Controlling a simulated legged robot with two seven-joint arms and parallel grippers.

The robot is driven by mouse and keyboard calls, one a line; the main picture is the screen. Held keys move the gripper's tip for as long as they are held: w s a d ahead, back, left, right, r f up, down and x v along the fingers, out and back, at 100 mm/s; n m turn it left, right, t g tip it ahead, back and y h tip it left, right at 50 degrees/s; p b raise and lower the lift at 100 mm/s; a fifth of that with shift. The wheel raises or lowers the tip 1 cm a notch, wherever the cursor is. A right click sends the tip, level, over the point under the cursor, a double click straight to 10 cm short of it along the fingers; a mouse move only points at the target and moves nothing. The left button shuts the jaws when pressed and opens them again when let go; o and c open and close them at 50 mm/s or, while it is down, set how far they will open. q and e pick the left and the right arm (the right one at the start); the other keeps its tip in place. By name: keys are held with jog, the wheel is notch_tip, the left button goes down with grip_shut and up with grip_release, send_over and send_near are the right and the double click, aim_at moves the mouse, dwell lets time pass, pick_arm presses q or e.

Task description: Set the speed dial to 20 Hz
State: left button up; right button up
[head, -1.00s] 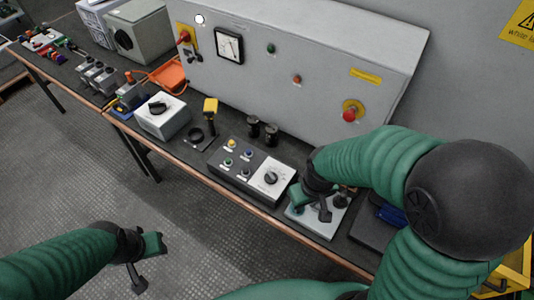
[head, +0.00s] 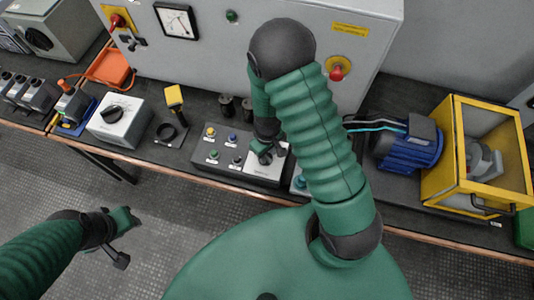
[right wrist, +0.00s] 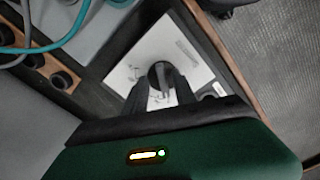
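The control box (head: 227,165) lies on the bench, with several coloured buttons at its left and a white dial panel (head: 259,177) at its right. My right gripper (head: 268,153) is over this panel and hides the dial in the head view. In the right wrist view the black round speed dial (right wrist: 159,72) sits on the white panel (right wrist: 188,48). My right gripper's dark fingers (right wrist: 161,90) are apart, on either side of the dial; contact is not clear. The scale and pointer reading are not legible. My left gripper (head: 124,238) is open and empty over the floor.
A yellow handheld device (head: 174,97) and a grey box with a black knob (head: 119,120) stand left of the control box. A blue motor (head: 411,147) and a yellow cage (head: 455,150) are at the right. The grey cabinet (head: 210,60) stands behind.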

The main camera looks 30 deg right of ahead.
jog(key=shift+w+f, duration=0.15)
jog(key=shift+f, duration=0.1)
jog(key=shift+a, duration=0.1)
jog(key=shift+a+r, duration=0.15)
jog(key=shift+a, duration=0.05)
jog(key=shift+c, duration=0.7)
jog(key=c, duration=0.5)
grip_shut()
pick_arm(q)
jog(key=shift+a, duration=0.15)
pick_arm(e)
jog(key=shift+d, duration=0.15)
pick_arm(q)
jog(key=shift+a, duration=0.15)
